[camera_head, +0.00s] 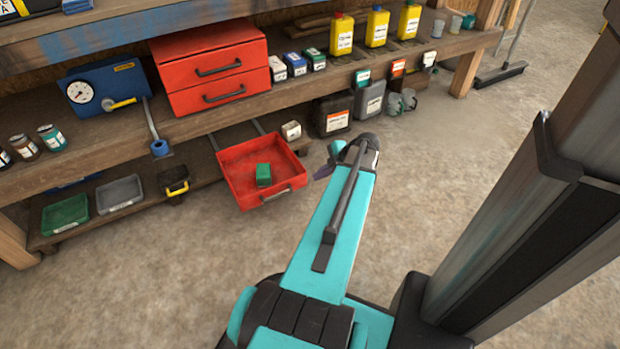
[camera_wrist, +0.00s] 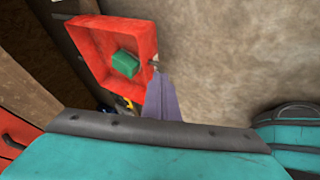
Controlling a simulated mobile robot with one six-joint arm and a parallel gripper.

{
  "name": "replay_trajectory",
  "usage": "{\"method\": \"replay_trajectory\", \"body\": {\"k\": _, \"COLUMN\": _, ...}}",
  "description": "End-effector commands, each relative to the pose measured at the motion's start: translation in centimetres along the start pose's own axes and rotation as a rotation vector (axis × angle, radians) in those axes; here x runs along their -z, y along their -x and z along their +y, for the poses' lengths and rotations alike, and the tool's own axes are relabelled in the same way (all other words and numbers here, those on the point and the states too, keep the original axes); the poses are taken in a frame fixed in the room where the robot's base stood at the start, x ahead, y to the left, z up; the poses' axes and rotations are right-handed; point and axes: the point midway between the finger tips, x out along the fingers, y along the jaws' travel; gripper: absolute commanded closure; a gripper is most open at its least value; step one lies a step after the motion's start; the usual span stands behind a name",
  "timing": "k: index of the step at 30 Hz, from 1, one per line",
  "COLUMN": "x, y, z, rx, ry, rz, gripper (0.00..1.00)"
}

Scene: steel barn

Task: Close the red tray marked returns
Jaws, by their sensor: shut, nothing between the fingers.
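The red tray (camera_head: 237,179) is pulled out on two rails from under the bench, low above the floor. A green box (camera_head: 263,174) lies inside it. Its dark handle (camera_head: 276,194) is on the front face. No returns marking is readable.
A red two-drawer cabinet (camera_head: 212,69) stands shut on the shelf above. A blue gauge box (camera_head: 103,89) is left of it. Dark jugs (camera_head: 332,115) stand behind my arm. Green (camera_head: 65,214) and grey (camera_head: 119,194) trays sit at lower left. The concrete floor ahead is clear.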

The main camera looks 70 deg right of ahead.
Motion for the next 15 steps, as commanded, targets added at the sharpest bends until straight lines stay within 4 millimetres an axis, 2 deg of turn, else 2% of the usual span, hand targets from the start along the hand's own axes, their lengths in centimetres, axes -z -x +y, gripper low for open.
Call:
{"method": "replay_trajectory", "body": {"k": 8, "x": -0.1, "y": -3.0, "z": -0.1, "rx": 0.001, "ry": -0.001, "rz": 0.001, "gripper": 1.00}}
{"method": "replay_trajectory", "body": {"k": 15, "x": -0.1, "y": -6.5, "z": -0.1, "rx": 0.001, "ry": -0.001, "rz": 0.001, "gripper": 1.00}}
